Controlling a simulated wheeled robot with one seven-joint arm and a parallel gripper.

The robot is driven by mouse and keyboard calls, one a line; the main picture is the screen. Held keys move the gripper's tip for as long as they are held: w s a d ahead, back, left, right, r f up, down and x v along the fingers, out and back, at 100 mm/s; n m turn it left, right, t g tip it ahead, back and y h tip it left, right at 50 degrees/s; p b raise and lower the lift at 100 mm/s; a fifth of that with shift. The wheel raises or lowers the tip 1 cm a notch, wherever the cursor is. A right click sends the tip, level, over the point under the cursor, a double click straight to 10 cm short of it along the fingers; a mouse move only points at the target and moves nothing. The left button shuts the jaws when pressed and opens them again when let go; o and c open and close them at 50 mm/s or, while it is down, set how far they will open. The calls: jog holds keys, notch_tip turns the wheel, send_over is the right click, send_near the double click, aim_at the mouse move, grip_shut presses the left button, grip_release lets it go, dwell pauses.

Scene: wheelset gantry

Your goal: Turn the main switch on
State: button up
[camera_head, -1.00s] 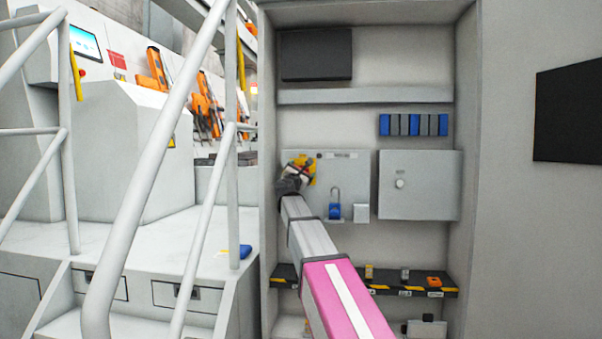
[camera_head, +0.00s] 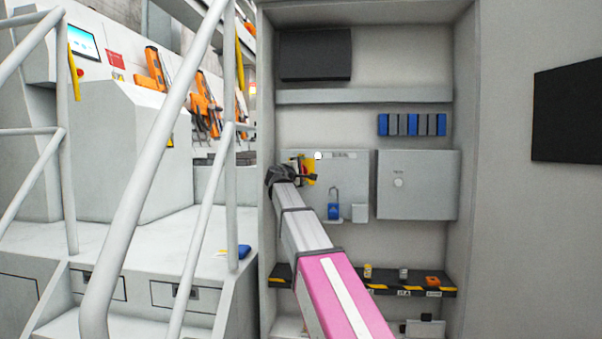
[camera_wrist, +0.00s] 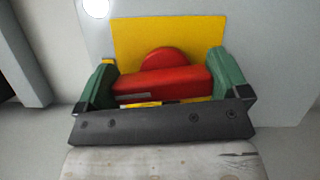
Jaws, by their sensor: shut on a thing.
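The main switch is a red handle (camera_wrist: 160,84) with a red round hub on a yellow plate (camera_wrist: 205,32), on a grey panel (camera_head: 352,172). In the wrist view the handle lies level between the two green fingers of my gripper (camera_wrist: 160,80), which is shut on it. In the head view my gripper (camera_head: 306,172) reaches the panel's left part and mostly hides the switch; only bits of red and yellow show. A bright white round lamp (camera_head: 318,155) shows above the switch, also at the top left of the wrist view (camera_wrist: 97,7).
A blue padlock (camera_head: 334,210) hangs low on the same panel beside a small grey box (camera_head: 360,213). A closed grey box (camera_head: 420,185) is to the right. A striped shelf (camera_head: 390,290) with small items lies below. White stair rails (camera_head: 150,170) stand at the left.

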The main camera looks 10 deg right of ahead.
jog(key=shift+f+m+g, duration=0.1)
jog(key=shift+m+g, duration=0.2)
jog(key=shift+m, duration=0.4)
jog(key=o, duration=0.9)
jog(key=shift+s, duration=0.1)
jog(key=v, duration=1)
jog(key=shift+s+a, duration=0.15)
jog(key=shift+s, duration=0.15)
